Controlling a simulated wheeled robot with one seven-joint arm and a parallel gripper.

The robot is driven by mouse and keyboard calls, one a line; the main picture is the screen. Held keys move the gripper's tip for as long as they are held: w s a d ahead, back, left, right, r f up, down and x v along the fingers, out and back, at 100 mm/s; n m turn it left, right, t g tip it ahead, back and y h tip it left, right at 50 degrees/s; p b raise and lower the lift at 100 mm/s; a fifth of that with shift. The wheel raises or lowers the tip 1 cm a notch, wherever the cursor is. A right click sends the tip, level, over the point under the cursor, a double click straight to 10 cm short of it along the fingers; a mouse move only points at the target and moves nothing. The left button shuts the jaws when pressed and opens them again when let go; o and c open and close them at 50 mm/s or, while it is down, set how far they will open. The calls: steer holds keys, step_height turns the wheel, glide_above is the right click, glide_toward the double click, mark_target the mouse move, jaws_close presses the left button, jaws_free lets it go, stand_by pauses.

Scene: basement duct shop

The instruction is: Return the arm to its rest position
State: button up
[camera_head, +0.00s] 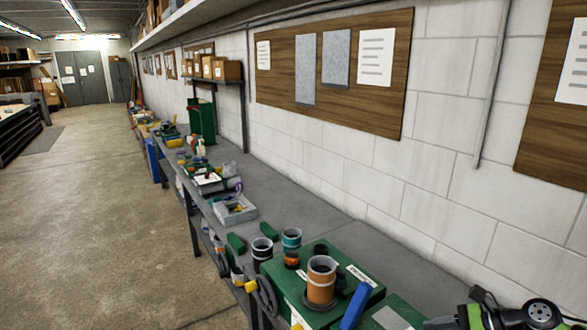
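Neither my arm nor my gripper shows in the head camera view, so its pose and whether it holds anything cannot be seen. The view looks along a long grey workbench (275,196) that runs from the lower right toward the far left against a white block wall.
A green case (340,266) bears an orange cylinder (321,281). A grey tray (238,213) sits farther along; a green and black tool (515,314) lies lower right. A shelf with boxes (228,70) hangs above. The concrete floor (100,200) left of the bench is clear.

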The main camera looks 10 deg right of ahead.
steer(key=s+a+r+n+g+h+b, duration=0.1)
steer(key=a+r+n+g+h, duration=0.2)
steer(key=a+n, duration=0.5)
steer(key=a+r+n+g+h+b, duration=0.1)
steer(key=a+r+n+g+h, duration=0.3)
steer(key=a, duration=0.9)
steer(key=s+a+r+n+t+h, duration=0.1)
steer(key=s+a+n+t, duration=0.1)
steer(key=s+n, duration=0.4)
steer(key=s+a+n+t+h+b, duration=0.1)
steer(key=s+a+n+t, duration=0.2)
steer(key=s+n, duration=0.3)
steer(key=s+a, duration=0.1)
steer(key=s, duration=0.3)
steer(key=shift+s+a+r+t+b, duration=0.2)
steer(key=shift+r+t+b, duration=0.1)
steer(key=shift+r, duration=0.1)
